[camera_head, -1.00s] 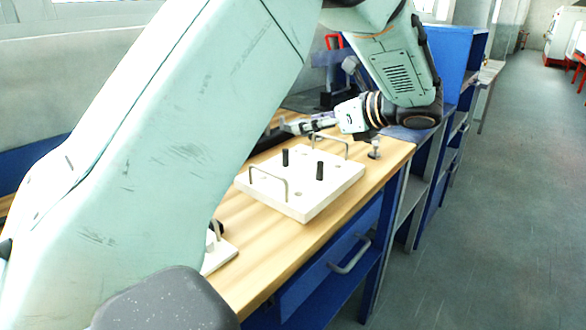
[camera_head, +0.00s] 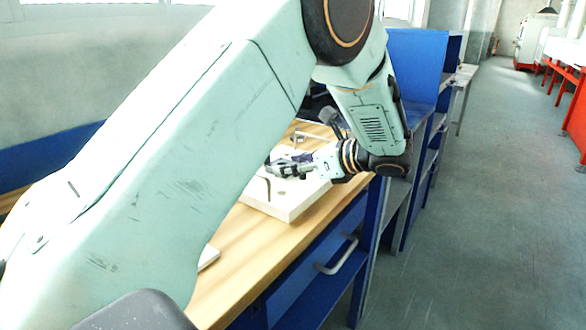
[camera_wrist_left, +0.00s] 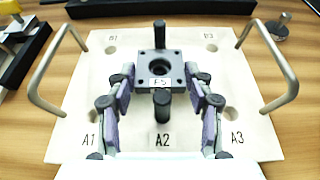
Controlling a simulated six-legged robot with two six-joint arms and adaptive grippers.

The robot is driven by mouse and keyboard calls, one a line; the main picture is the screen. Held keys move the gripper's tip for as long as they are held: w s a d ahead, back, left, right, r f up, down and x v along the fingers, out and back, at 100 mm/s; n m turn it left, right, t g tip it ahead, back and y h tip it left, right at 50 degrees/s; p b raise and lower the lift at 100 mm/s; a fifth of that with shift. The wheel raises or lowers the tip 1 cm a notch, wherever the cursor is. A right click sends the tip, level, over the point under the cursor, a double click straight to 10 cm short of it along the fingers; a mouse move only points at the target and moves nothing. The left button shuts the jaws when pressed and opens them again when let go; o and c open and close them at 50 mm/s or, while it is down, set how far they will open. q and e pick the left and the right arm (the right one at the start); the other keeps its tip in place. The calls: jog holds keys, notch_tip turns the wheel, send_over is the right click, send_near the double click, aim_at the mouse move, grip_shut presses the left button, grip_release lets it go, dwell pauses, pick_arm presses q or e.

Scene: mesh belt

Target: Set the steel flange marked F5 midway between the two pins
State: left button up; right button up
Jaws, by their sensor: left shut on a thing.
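The flange appears between the far black pin (camera_wrist_left: 159,34) and the near black pin (camera_wrist_left: 162,107). Its height over the white board (camera_wrist_left: 75,140) cannot be told. In the head view my arm and gripper hide the pins and flange. My right gripper is not in view.
The board has metal loop handles on its left (camera_wrist_left: 42,85) and right (camera_wrist_left: 282,75), and holes marked A1, A3, B1 and B3. A small metal post (camera_wrist_left: 280,24) stands beyond it at right. The wooden bench (camera_head: 232,262) has bare room in front of the board.

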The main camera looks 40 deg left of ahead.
pick_arm(q)
jog(key=shift+w, duration=0.15)
jog(key=o, duration=1.4)
jog(key=shift+o, duration=0.3)
jog(key=p+v, duration=0.3)
jog(key=v, duration=0.7)
jog(key=shift+d+r, duration=0.4)
jog(key=shift+d, duration=0.5)
